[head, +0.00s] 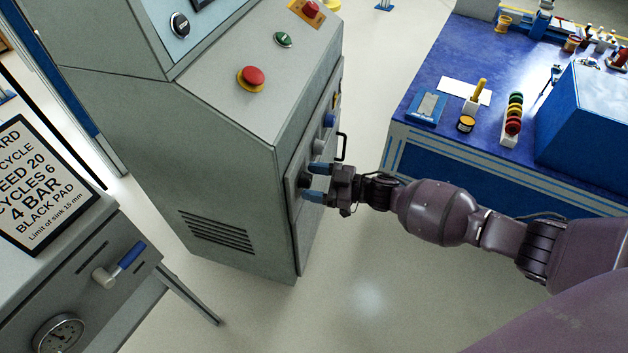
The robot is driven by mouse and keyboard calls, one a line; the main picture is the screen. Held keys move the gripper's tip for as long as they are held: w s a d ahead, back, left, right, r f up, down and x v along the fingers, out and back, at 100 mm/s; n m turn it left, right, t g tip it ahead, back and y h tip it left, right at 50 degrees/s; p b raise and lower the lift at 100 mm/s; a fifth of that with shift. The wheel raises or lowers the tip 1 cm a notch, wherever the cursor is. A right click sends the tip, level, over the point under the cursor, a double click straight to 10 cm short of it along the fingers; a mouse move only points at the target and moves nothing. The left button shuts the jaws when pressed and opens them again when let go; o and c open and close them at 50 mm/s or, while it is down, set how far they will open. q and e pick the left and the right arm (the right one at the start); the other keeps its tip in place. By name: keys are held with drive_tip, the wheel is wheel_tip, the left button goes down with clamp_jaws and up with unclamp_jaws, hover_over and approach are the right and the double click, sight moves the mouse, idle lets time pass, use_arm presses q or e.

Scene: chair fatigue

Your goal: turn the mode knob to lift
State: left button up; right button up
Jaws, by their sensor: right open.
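My right gripper (314,182) reaches in from the right to the narrow front face of the grey control cabinet (215,140). Its two blue-tipped fingers are apart, one above the other. A dark round knob (304,180) on that face lies at the fingertips; I cannot tell whether they touch it. No mode label or pointer is readable on it, so its setting is unclear. My left gripper is not in view.
The cabinet also has a red emergency button (251,77), a green button (283,39) and a black handle (342,147) near my gripper. A blue workbench (440,150) with tools stands right. A sign (45,185) and gauge (58,335) are lower left. Floor between is clear.

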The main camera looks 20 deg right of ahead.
drive_tip(key=c, duration=0.9)
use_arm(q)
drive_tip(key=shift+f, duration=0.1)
use_arm(e)
drive_tip(key=shift+n, duration=1.2)
drive_tip(key=shift+n+p, duration=0.35)
drive_tip(key=shift+n, duration=0.75)
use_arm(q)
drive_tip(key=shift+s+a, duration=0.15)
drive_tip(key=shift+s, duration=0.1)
use_arm(e)
drive_tip(key=shift+s+n+h, duration=0.1)
drive_tip(key=shift+n+h, duration=0.3)
drive_tip(key=shift+n, duration=1.1)
